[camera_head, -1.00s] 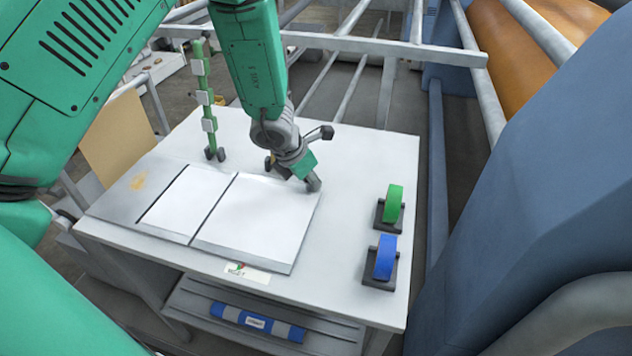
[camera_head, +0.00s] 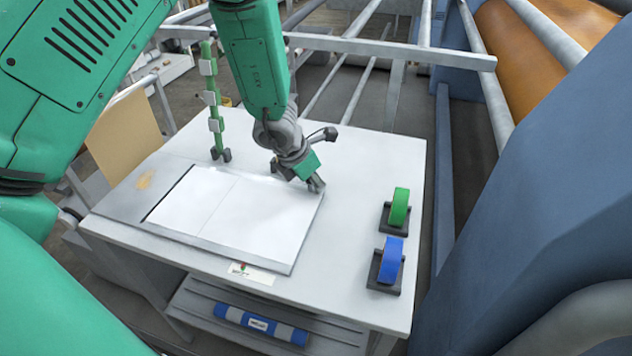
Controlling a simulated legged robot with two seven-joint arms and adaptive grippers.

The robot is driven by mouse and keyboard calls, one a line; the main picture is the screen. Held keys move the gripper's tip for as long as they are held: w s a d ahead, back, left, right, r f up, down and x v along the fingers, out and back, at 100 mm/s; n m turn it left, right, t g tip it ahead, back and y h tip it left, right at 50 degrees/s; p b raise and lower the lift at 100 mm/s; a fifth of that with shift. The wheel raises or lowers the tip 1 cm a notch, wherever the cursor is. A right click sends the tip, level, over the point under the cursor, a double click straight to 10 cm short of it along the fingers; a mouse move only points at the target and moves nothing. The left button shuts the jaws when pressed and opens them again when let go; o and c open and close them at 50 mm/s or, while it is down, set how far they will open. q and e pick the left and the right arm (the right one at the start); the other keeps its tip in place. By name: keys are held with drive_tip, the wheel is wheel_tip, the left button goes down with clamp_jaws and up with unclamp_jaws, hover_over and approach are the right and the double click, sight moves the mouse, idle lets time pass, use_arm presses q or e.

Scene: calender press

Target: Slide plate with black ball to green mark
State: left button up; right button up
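A framed panel lies on the white table (camera_head: 370,160). It holds a left white plate (camera_head: 188,200) and a right white plate (camera_head: 262,218), which meet at a thin line. A dark strip shows along the left plate's far-left edge. My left gripper (camera_head: 316,185) points down at the right plate's far-right corner; whether it touches is unclear. Its fingers look close together, but their opening is not readable. A small dark ball-like knob (camera_head: 330,133) shows beside the gripper; what it belongs to is unclear. A small label (camera_head: 252,274) at the front edge bears tiny red and green marks. My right gripper is out of view.
A green post with white blocks (camera_head: 213,100) stands at the back left. A blue machine (camera_head: 545,190) borders the right. The table between panel and rolls is clear.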

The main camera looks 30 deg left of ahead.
use_arm(q)
drive_tip(key=shift+o, duration=0.3)
drive_tip(key=shift+s+d+f, duration=0.15)
drive_tip(key=shift+s+f, duration=0.3)
drive_tip(key=shift+s, duration=0.4)
drive_tip(key=v, duration=0.8)
drive_tip(key=shift+w+a+r, duration=0.2)
drive_tip(key=shift+w, duration=0.05)
drive_tip(key=v, duration=0.4)
drive_tip(key=shift+w, duration=0.15)
drive_tip(key=shift+d, duration=0.1)
